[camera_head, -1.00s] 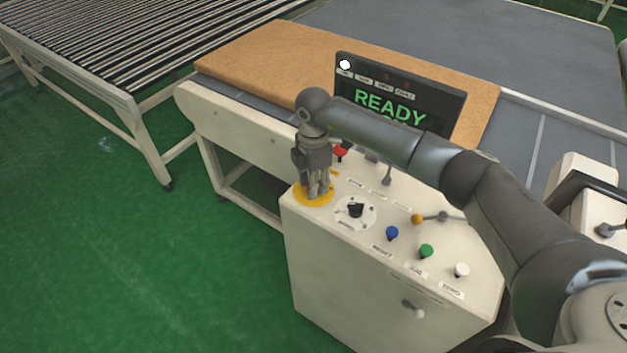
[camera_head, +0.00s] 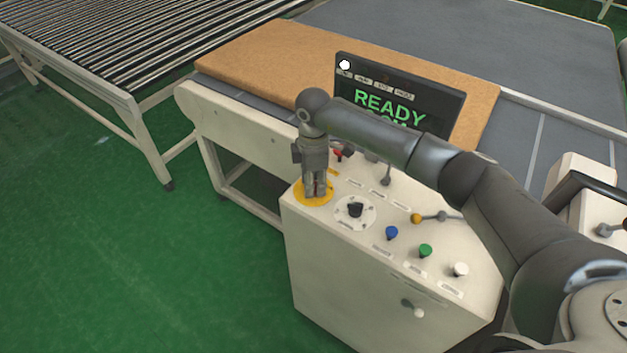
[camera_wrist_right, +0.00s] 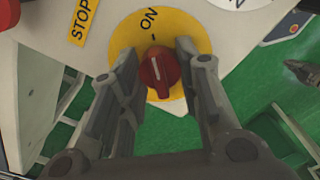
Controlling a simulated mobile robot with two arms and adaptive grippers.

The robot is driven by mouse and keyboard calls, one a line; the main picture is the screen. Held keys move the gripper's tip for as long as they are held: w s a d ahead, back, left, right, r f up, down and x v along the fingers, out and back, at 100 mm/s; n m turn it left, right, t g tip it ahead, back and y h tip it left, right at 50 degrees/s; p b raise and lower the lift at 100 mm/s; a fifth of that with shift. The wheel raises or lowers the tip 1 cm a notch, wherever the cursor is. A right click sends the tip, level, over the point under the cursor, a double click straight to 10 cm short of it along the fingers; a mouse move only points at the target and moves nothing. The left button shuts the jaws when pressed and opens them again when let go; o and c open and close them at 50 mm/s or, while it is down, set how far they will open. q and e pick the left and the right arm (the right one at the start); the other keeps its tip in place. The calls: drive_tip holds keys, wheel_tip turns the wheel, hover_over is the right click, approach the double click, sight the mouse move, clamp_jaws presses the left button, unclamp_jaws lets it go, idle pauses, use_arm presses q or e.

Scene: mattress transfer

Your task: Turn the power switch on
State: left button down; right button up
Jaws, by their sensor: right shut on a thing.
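The power switch is a red knob (camera_wrist_right: 158,73) with a white pointer line, on a round yellow plate (camera_wrist_right: 184,26) marked ON. Its pointer line is turned roughly towards the ON mark. In the head view the yellow plate (camera_head: 300,198) shows at the far left corner of the console, and my gripper hides the knob. My right gripper (camera_head: 314,193) points down over the plate. In the right wrist view its fingers (camera_wrist_right: 160,84) stand on both sides of the knob and are shut on it. My left gripper is not in view.
The cream console (camera_head: 335,275) carries a black selector (camera_head: 355,209), blue (camera_head: 391,232), green (camera_head: 425,250) and white (camera_head: 460,269) buttons and small levers. A screen (camera_head: 440,108) reading READY stands behind. A brown mattress (camera_head: 260,55) lies on the conveyor. Green floor is clear at left.

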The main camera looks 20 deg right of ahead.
drive_tip(key=o, duration=1.1)
drive_tip(key=shift+c, duration=0.2)
wheel_tip(320, 180, up, 12)
